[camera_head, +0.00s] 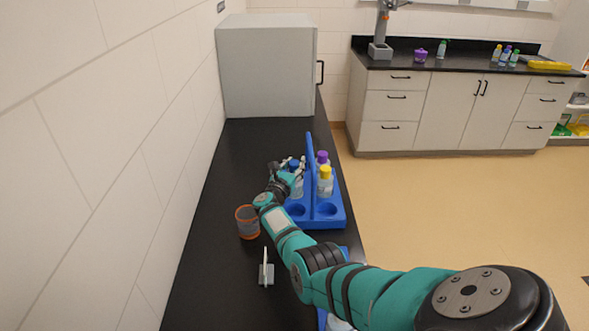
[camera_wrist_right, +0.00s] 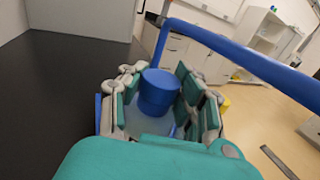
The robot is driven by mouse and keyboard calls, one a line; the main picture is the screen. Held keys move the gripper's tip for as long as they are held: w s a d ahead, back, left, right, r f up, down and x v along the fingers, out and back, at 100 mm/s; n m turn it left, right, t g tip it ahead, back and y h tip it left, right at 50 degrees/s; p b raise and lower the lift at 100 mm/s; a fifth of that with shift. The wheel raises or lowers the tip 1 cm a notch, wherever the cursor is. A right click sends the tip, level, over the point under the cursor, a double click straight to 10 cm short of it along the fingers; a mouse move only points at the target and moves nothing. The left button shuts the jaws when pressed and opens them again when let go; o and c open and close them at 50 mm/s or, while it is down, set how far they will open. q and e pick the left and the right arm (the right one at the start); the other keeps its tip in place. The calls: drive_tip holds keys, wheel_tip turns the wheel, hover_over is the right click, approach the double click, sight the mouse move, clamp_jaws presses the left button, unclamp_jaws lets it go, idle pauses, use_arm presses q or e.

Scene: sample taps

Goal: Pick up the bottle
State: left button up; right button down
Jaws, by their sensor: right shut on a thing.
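A clear bottle with a blue cap stands in the blue carrier (camera_head: 331,218) on the black counter; its blue cap (camera_wrist_right: 159,88) fills the middle of the right wrist view. My right gripper (camera_head: 286,174) is shut on this bottle (camera_head: 298,187), with a finger on each side just below the cap in the wrist view (camera_wrist_right: 160,105). The bottle looks upright. I cannot tell whether its base is off the carrier floor. A purple-capped bottle (camera_head: 321,162) and a yellow-capped bottle (camera_head: 325,184) stand in the carrier's other side. My left gripper is not in view.
The carrier's blue handle (camera_wrist_right: 235,60) rises beside my right gripper. An orange-rimmed cup (camera_head: 247,222) and a small stand (camera_head: 266,273) are on the counter to the left. A white cabinet (camera_head: 267,70) stands at the far end. A wall borders the counter's left side.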

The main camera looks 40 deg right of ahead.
wheel_tip(320, 180, up, 10)
drive_tip(key=shift+f+p, duration=0.1)
drive_tip(key=shift+p, duration=0.6)
wheel_tip(320, 180, up, 16)
drive_tip(key=shift+f, duration=0.15)
drive_tip(key=shift+s+f, duration=0.1)
